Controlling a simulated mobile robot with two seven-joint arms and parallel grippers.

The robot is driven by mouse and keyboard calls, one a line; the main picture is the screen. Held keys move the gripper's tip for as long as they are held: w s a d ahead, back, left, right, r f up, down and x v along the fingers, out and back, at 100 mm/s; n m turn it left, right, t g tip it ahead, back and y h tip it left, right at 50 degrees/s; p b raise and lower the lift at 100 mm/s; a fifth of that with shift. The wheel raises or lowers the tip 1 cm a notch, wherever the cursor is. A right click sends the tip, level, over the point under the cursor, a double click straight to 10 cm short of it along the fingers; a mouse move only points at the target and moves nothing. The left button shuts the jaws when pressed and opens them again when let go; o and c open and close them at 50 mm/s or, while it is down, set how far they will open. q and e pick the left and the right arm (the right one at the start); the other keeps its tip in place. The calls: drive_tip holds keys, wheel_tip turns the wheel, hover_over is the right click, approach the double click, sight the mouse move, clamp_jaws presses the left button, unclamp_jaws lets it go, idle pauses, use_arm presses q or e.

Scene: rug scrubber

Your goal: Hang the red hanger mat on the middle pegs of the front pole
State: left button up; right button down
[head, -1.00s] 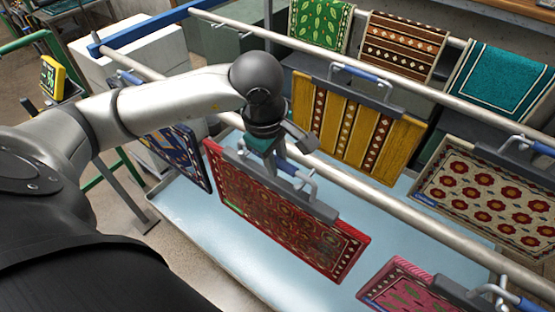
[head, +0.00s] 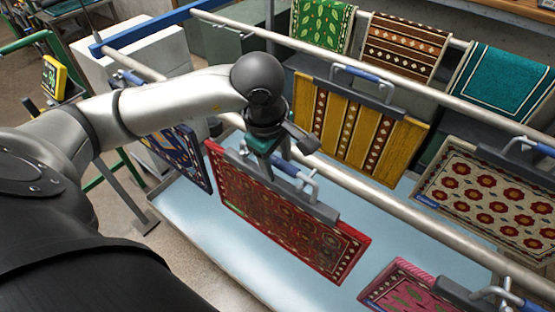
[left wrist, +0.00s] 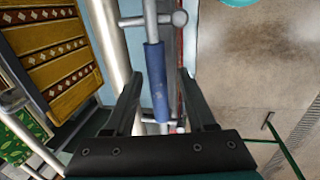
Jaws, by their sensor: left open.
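The red hanger mat (head: 285,225), a dark red patterned rug under a grey bar with a blue-gripped handle (head: 284,166), hangs upright at the middle of the front pole (head: 400,208). Pale pegs show by its handle; how they seat in it is partly hidden by my gripper. My left gripper (head: 272,160) is at the handle. In the left wrist view its fingers (left wrist: 159,88) are apart, one on each side of the blue grip (left wrist: 155,80). My right gripper is not in view.
A blue mat (head: 182,155) hangs left of the red one, and a pink mat (head: 408,288) to the right. A yellow mat (head: 355,125) and a cream flowered mat (head: 485,195) hang on the pole behind. A pale blue tray (head: 200,225) lies below.

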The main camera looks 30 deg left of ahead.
use_arm(q)
drive_tip(key=shift+f, duration=0.1)
drive_tip(key=shift+r, duration=0.45)
drive_tip(key=s+r, duration=0.3)
drive_tip(key=r, duration=1.1)
drive_tip(key=shift+r, duration=0.15)
